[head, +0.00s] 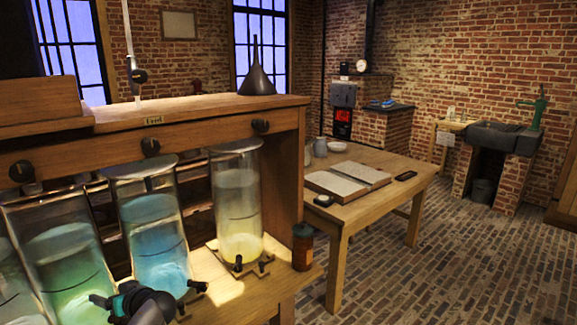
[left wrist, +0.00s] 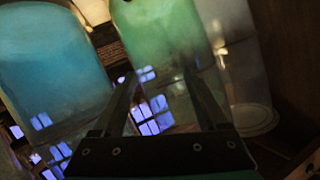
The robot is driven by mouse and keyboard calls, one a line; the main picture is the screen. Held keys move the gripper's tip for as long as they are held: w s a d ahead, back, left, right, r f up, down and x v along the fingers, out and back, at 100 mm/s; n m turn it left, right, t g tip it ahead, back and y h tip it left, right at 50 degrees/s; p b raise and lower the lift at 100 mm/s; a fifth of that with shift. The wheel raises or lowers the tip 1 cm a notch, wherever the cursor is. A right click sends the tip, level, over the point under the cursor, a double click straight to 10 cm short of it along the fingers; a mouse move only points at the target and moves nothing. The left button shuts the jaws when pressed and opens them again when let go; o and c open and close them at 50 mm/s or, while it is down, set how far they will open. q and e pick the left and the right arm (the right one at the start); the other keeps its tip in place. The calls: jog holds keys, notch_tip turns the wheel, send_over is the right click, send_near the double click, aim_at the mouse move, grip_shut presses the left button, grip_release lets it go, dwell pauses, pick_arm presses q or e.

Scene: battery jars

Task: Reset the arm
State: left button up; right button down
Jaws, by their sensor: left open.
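My left gripper (head: 103,304) is low at the left of the head view, in front of the glass jars, and only partly visible. In the left wrist view its two dark fingers (left wrist: 158,80) stand apart with nothing between them. A green jar (left wrist: 160,40) shows behind the fingers and a blue jar (left wrist: 50,70) fills the left of that view. In the head view a jar of blue liquid (head: 152,235), a jar of green liquid (head: 65,262) and a jar of pale yellow liquid (head: 238,205) stand on the wooden bench. My right gripper is not in view.
A brown bottle (head: 303,246) stands at the bench's right end. A dark funnel (head: 257,75) is on the wooden shelf (head: 200,108) above the jars. A table with an open book (head: 347,180) stands to the right. Brick floor (head: 460,260) beyond is clear.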

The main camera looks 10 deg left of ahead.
pick_arm(q)
jog(key=w+d+f+m+t+h, duration=0.2)
jog(key=w+d+m+t+h, duration=0.7)
jog(key=w+d+m, duration=0.4)
jog(key=s+d+f+g+h, duration=0.1)
jog(key=s+d+f+g, duration=0.15)
jog(key=s+f, duration=0.45)
jog(key=s+d+f+g+h, duration=0.1)
jog(key=s+d+f, duration=0.4)
jog(key=f, duration=0.5)
jog(key=s+d+f+g+h, duration=0.1)
jog(key=s+d+f+g, duration=0.15)
jog(key=s+f, duration=0.55)
jog(key=s+d+f+g, duration=0.1)
jog(key=s+d+f, duration=0.25)
jog(key=s, duration=0.85)
jog(key=s+d+f+g+h, duration=0.1)
jog(key=s+d+f+g, duration=0.1)
jog(key=s+f, duration=0.6)
jog(key=s+d+g, duration=0.1)
jog(key=s+d, duration=0.1)
jog(key=s, duration=0.8)
jog(key=s+d+g, duration=0.2)
jog(key=s, duration=0.7)
jog(key=shift+s+d+f+h, duration=0.3)
jog(key=shift+s+d+f, duration=0.05)
jog(key=shift+d+f, duration=0.05)
